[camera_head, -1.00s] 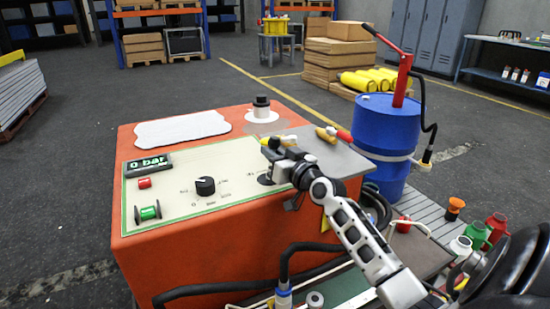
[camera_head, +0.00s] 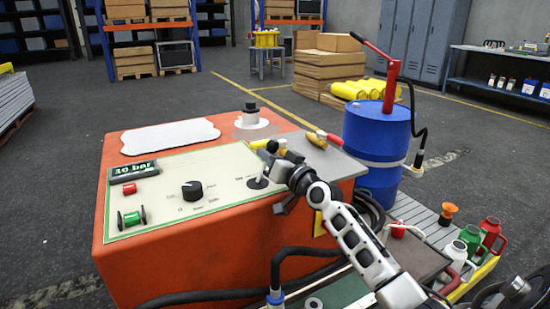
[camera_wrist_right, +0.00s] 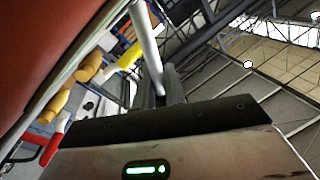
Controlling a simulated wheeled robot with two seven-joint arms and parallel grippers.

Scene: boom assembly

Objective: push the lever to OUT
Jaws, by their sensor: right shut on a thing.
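The lever's dark round base (camera_head: 257,183) sits on the cream panel of the orange pump unit (camera_head: 180,260), near its right end. Its shaft leans up and to the right toward my right gripper (camera_head: 269,164), which is shut on it; the fingers hide its upper part. In the right wrist view the lever shows as a pale metal rod (camera_wrist_right: 146,48) running down to the dark gripper finger. The OUT label is too small to read. The display (camera_head: 134,169) reads what looks like 40 bar. My left gripper is not in view.
A black dial (camera_head: 192,190), a red button (camera_head: 130,188) and a green knob (camera_head: 132,218) are on the panel. Yellow and red handled fittings (camera_head: 318,139) lie just behind the gripper. A blue drum (camera_head: 378,142) with a red hand pump stands to the right.

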